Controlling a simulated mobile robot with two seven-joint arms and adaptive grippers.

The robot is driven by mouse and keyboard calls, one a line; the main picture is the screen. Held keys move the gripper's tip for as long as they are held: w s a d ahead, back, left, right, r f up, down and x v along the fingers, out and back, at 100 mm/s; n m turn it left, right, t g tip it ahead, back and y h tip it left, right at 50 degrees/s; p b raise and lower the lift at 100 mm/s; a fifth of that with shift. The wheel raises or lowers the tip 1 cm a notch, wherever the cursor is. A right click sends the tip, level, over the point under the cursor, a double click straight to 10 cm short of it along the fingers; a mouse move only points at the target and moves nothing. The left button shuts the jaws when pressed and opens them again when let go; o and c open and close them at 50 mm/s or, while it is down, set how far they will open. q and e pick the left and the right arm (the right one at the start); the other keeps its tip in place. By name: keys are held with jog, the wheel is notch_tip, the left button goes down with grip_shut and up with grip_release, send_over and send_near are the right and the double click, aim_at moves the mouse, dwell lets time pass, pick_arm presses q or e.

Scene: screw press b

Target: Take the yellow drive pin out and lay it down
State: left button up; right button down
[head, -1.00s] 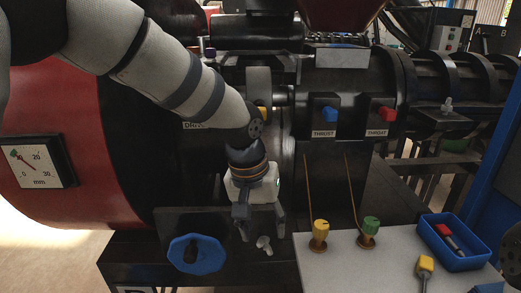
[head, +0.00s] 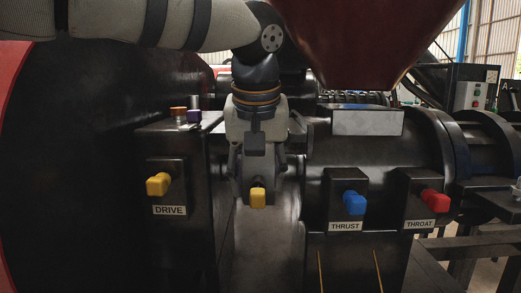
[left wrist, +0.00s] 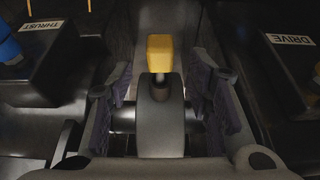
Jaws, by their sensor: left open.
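Two yellow-headed pieces are in the head view. One yellow head (head: 158,184) sticks out of a dark block labelled DRIVE at the left. The other yellow head (head: 258,197) shows at my left gripper's fingertips, between the DRIVE and THRUST housings. In the left wrist view this yellow head (left wrist: 160,53) sits on a short grey stem in a dark rounded hub (left wrist: 160,125). My left gripper (head: 258,185) is open, its fingers apart on either side of the hub. The label does not settle which yellow piece is the drive pin. My right gripper is out of view.
A blue-headed piece (head: 354,202) at THRUST and a red-headed piece (head: 435,200) at THROAT stand to the right. A dark red hopper (head: 355,45) hangs above. Small items (head: 186,115) stand on the DRIVE housing. The housings leave a narrow gap around my gripper.

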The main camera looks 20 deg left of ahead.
pick_arm(q)
jog(key=shift+x, duration=1.2)
jog(key=shift+s, duration=0.1)
jog(key=shift+c, duration=0.2)
grip_shut()
jog(key=c, duration=0.7)
grip_release()
jog(key=shift+c, duration=0.2)
grip_shut()
jog(key=shift+s+r, duration=0.1)
